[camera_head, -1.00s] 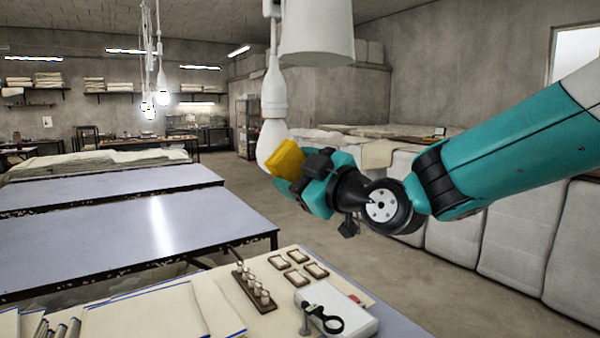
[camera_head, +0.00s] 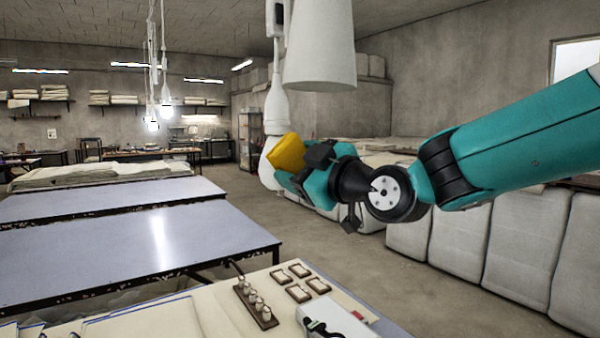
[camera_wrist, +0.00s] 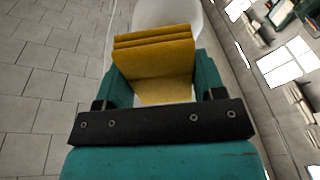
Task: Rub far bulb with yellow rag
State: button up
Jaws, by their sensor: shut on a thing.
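A large white bulb (camera_head: 267,172) hangs from a white socket on a cord, left of my gripper. My gripper (camera_head: 301,167) is shut on the folded yellow rag (camera_head: 287,152). The rag overlaps the right side of the bulb in the head view; whether it touches cannot be told for sure. In the wrist view the rag (camera_wrist: 155,65) sticks out between the teal fingers, with the white bulb (camera_wrist: 168,13) just behind its top edge. Part of the bulb is hidden by the rag.
A large white lampshade (camera_head: 320,45) hangs close above my gripper. Other lit bulbs (camera_head: 165,110) hang farther back. A near table (camera_head: 205,310) holds cloths, a small rack and tiles. Blue-grey tables (camera_head: 120,250) stand at left, and pale padded blocks (camera_head: 460,235) line the right.

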jog(key=shift+f, duration=0.15)
notch_tip(320, 180, down, 4)
jog(key=b, duration=0.5)
jog(key=shift+r, duration=0.2)
jog(key=b+v, duration=0.2)
jog(key=v, duration=0.1)
jog(key=b+v, duration=0.2)
jog(key=v, duration=0.1)
jog(key=shift+s+a+r+b, duration=0.15)
jog(key=shift+a+r+b, duration=0.1)
jog(key=shift+b, duration=0.1)
